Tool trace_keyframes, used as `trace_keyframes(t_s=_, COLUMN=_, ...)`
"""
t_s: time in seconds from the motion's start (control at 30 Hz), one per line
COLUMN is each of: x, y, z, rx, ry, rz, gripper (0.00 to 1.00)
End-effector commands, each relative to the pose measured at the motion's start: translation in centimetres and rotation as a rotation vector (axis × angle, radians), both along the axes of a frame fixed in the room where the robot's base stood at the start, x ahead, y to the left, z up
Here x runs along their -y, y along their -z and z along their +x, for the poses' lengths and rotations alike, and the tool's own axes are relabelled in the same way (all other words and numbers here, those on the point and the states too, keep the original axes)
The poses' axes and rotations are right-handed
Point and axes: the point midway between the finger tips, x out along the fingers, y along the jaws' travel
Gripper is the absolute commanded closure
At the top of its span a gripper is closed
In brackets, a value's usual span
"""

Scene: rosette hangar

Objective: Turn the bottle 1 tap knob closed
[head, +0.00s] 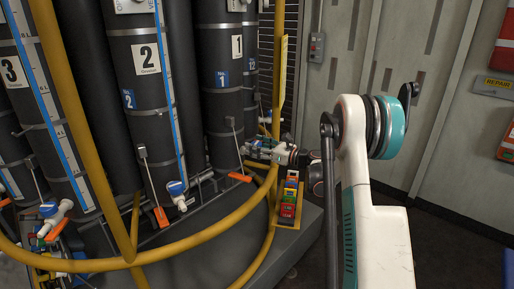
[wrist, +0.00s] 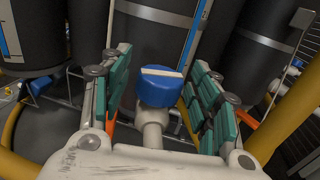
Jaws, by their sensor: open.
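The bottle 1 tap knob, a blue cap with a white bar across it (wrist: 160,90), shows in the wrist view on a white valve stem (wrist: 153,130). The bar runs roughly across the picture. My gripper (wrist: 160,62) is open, with one green-padded finger on each side of the knob. A small gap shows at the left; at the right the pad is very near, and I cannot tell if it touches. In the head view my gripper (head: 266,151) reaches in front of bottle 1 (head: 222,75), a dark cylinder, and hides its knob.
Bottle 2 (head: 147,95) stands left of bottle 1 with its own blue tap knob (head: 176,188). Bottle 3 (head: 15,85) is at the far left. A yellow tray of coloured blocks (head: 290,205) lies below my gripper.

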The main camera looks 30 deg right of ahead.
Motion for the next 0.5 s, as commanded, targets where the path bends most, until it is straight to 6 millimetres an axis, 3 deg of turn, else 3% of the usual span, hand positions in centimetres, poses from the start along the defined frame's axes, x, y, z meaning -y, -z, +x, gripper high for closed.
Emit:
trace_keyframes(t_s=0.17, x=0.00, y=-0.02, z=0.00, rx=0.000, ry=0.000, rz=0.000, gripper=0.44)
trace_keyframes(t_s=0.37, x=0.01, y=-0.02, z=-0.02, rx=0.000, ry=0.000, rz=0.000, gripper=0.85)
trace_keyframes(t_s=0.4, x=0.01, y=-0.02, z=-0.02, rx=0.000, ry=0.000, rz=0.000, gripper=0.89)
trace_keyframes(t_s=0.5, x=0.00, y=-0.02, z=-0.02, rx=0.000, ry=0.001, rz=0.000, gripper=0.89)
